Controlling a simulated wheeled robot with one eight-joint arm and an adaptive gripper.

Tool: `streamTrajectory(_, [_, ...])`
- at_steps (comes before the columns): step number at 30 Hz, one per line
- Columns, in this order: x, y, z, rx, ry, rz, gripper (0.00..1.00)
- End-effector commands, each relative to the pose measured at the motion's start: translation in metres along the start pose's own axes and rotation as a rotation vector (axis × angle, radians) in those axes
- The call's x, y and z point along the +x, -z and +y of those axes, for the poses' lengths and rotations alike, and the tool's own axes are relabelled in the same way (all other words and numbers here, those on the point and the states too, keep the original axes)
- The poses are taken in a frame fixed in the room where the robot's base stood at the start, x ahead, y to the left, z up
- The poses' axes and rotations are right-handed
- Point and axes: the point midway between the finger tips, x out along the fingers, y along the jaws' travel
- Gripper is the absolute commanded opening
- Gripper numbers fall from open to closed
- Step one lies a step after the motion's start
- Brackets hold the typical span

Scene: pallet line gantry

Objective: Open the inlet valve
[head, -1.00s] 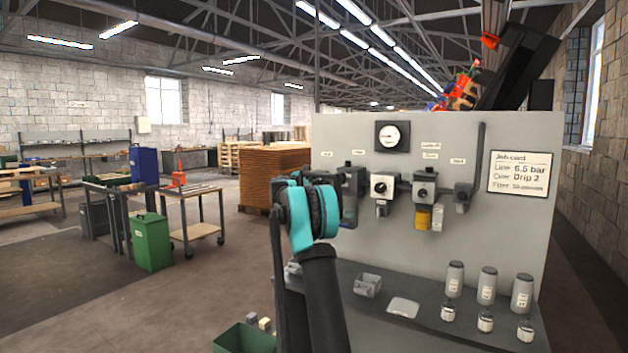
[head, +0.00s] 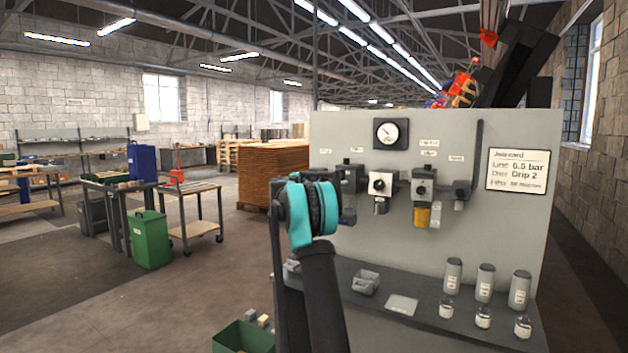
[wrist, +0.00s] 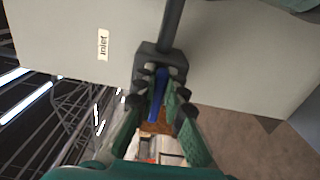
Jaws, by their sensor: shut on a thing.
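The inlet valve (wrist: 160,62) is a dark grey body on a dark pipe, mounted on the pale panel (wrist: 230,55) beside a small "Inlet" label (wrist: 103,44). Its narrow blue lever (wrist: 158,97) lies between the two green-padded fingers of my gripper (wrist: 159,101) in the wrist view. My gripper is shut on the lever.
The panel carries a round gauge (head: 391,133), a grey unit with a black knob (head: 381,184), an amber-bowled unit (head: 422,214) and a job card (head: 518,170). Its grey shelf holds several cylinders, a small tray (head: 365,282) and a pale pad (head: 402,304). A green bin (head: 244,338) stands below left.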

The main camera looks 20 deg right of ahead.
Motion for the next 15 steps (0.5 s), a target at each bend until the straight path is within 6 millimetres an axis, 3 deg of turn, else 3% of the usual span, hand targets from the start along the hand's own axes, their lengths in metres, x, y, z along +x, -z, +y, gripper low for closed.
streamTrajectory(15, [-0.0003, -0.0007, -0.0022, 0.037, 0.002, -0.003, 0.0])
